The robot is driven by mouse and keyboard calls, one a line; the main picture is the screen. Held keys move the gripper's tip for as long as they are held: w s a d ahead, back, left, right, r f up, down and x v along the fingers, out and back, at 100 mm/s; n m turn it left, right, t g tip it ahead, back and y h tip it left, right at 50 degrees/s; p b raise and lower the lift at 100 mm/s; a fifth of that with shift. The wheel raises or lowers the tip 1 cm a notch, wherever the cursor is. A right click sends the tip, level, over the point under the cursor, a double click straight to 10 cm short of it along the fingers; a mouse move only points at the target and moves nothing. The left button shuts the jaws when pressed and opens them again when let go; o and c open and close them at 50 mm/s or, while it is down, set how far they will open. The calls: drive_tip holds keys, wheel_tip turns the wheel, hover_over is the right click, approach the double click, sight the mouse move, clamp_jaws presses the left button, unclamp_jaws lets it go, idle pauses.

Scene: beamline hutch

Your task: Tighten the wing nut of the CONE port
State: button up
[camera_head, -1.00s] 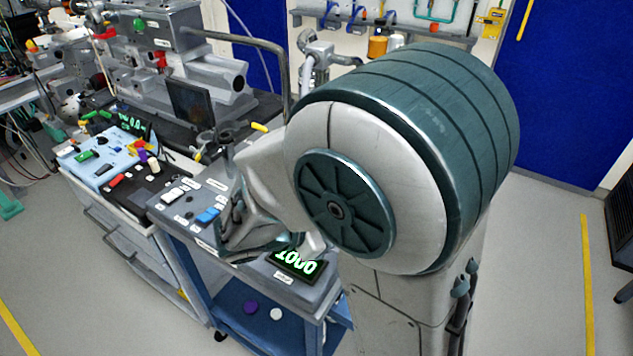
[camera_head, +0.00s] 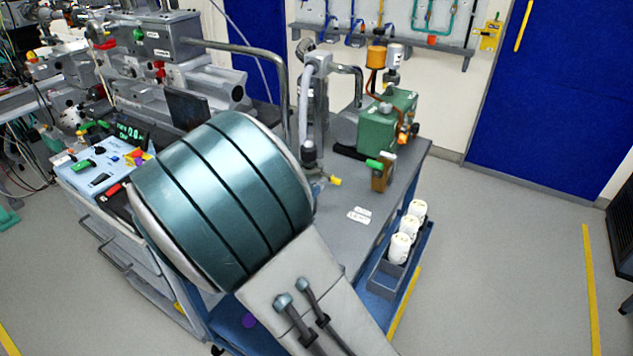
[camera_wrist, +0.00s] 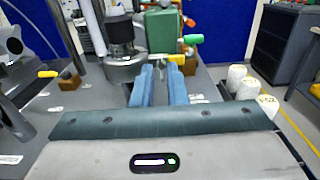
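In the wrist view, the two blue fingers of my gripper (camera_wrist: 160,88) point forward with a narrow gap between them and nothing visibly held. Just left of the fingertips stands a dark cylinder (camera_wrist: 120,32) on a round metal flange (camera_wrist: 124,68). A small yellow handle (camera_wrist: 177,59) shows just beyond the fingertips; I cannot tell if they touch it. I cannot make out the CONE label or identify its wing nut in either view. In the head view, my arm hides my gripper and much of the cart top.
A green box (camera_head: 386,118) stands at the back of the grey cart (camera_head: 345,238), with a green-handled brass block (camera_head: 382,180) before it. A vertical pipe (camera_head: 318,110) rises left of it. White bottles (camera_head: 400,247) line the right side. Open floor lies right of the cart.

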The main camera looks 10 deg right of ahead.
sight(323, 182)
drive_tip(key=shift+x, duration=2.05)
clamp_jaws()
